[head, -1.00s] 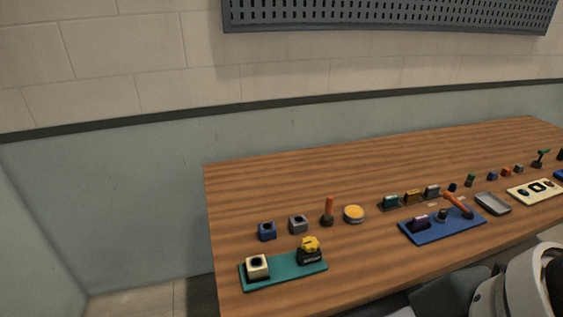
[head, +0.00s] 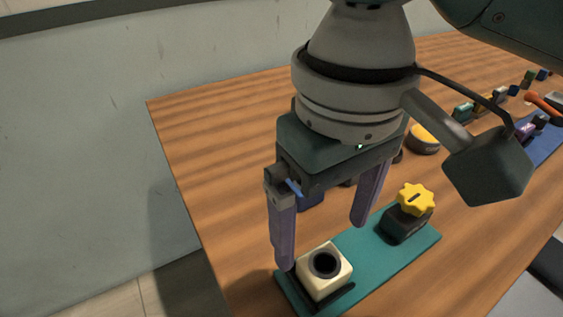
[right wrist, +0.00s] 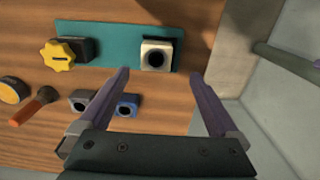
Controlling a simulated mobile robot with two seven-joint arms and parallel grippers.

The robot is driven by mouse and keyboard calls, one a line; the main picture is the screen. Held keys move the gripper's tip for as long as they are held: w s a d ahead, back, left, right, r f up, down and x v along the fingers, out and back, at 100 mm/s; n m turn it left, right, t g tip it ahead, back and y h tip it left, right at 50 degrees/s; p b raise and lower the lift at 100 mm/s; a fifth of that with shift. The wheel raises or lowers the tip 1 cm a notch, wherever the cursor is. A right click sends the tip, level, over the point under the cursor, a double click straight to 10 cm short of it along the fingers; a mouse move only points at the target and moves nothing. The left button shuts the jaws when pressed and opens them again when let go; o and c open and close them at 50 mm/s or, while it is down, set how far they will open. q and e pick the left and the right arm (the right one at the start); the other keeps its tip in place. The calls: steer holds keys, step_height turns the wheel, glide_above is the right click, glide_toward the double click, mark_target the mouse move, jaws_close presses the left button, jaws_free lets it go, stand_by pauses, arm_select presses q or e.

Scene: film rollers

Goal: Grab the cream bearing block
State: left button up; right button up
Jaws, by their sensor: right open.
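The cream bearing block (head: 326,270), a pale cube with a dark round bore, sits in a black holder at the near left end of the teal plate (head: 362,245). In the right wrist view the cream block (right wrist: 158,54) lies ahead of the fingertips, between their lines. My right gripper (head: 320,245) is open and empty above the table beside the block. One finger ends close to the block's left side in the head view; contact cannot be told. The right gripper also shows in the right wrist view (right wrist: 163,75). My left gripper is out of view.
A black block with a yellow star knob (head: 415,200) stands on the plate's other end. A blue block (right wrist: 127,105), a grey block (right wrist: 79,100) and an orange-handled tool (right wrist: 35,105) are nearby. The table's left edge (head: 185,205) is close.

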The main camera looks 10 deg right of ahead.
mark_target(325, 263)
steer(key=shift+s+d+f, duration=0.1)
steer(key=shift+s+f, duration=0.05)
steer(key=shift+f, duration=0.5)
steer(key=f, duration=0.1)
steer(key=f+b, duration=0.1)
steer(key=f, duration=0.3)
steer(key=shift+d+f+b, duration=0.25)
steer(key=shift+d+b, duration=0.05)
steer(key=shift+b, duration=0.05)
steer(key=shift+c, duration=0.4)
steer(key=c, duration=1.3)
jaws_close()
